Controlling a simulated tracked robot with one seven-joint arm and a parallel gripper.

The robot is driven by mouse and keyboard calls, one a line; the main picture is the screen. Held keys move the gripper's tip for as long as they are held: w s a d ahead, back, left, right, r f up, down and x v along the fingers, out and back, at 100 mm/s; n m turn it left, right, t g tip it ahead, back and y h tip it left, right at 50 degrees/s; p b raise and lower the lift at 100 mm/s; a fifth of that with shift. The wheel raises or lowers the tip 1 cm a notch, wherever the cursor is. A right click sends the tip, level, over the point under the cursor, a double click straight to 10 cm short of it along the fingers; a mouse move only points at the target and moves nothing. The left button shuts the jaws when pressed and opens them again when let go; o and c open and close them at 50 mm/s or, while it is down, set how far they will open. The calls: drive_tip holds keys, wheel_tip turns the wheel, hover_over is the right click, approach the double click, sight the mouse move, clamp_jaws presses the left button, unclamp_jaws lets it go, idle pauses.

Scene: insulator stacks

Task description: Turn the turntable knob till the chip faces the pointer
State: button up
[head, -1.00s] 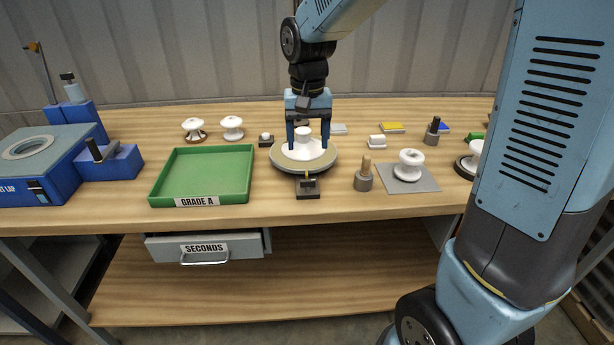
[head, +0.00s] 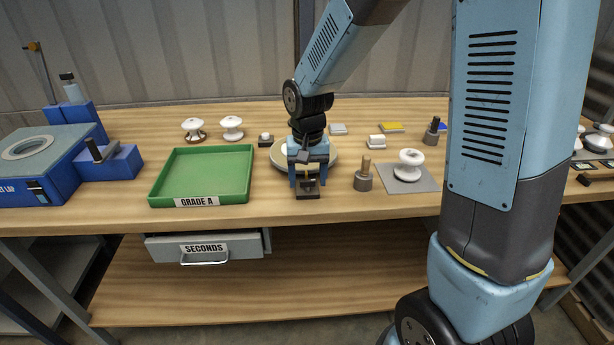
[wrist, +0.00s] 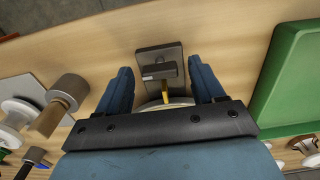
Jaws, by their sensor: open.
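The round turntable (head: 332,158) is cream and mostly hidden behind my gripper in the head view. Its rim also shows in the wrist view (wrist: 165,103). At its front is a dark plate (head: 308,195) bearing a small grey crosspiece, seen in the wrist view (wrist: 159,71); I cannot tell if this is the knob. A yellow pointer (wrist: 166,91) runs between it and the rim. My gripper (wrist: 159,68) is open, pointing down, with one finger on each side of the crosspiece and gaps visible. The chip and whatever stands on the turntable are hidden.
The green Grade A tray (head: 200,202) is left of the turntable. Two white insulators (head: 232,127) stand at the back left. The Seconds drawer (head: 203,248) is below.

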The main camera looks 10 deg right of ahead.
drive_tip(key=c, duration=1.1)
drive_tip(key=shift+o, duration=0.2)
drive_tip(key=shift+n, duration=0.3)
drive_tip(key=n, duration=0.3)
drive_tip(key=shift+n, duration=2.1)
